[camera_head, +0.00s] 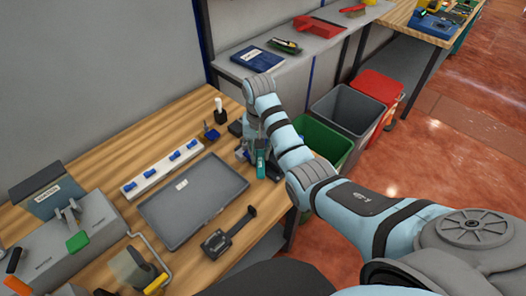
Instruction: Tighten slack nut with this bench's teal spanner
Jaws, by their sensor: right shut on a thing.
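My right arm reaches in from the right and bends down to the workbench. My right gripper (251,150) is low over the bench's right part, next to the right edge of the grey tray. It is shut on the teal spanner (261,163), whose upright teal part shows at the gripper. The spanner's jaw end is hidden or too small to tell. I cannot make out the slack nut. My left gripper is not in view.
A grey tray (190,212) lies mid-bench, with a white strip with blue knobs (160,171) behind it and a black tool (229,232) in front. A grey fixture with a green-tipped lever (76,242) stands left. Green (325,142), grey and red bins stand right.

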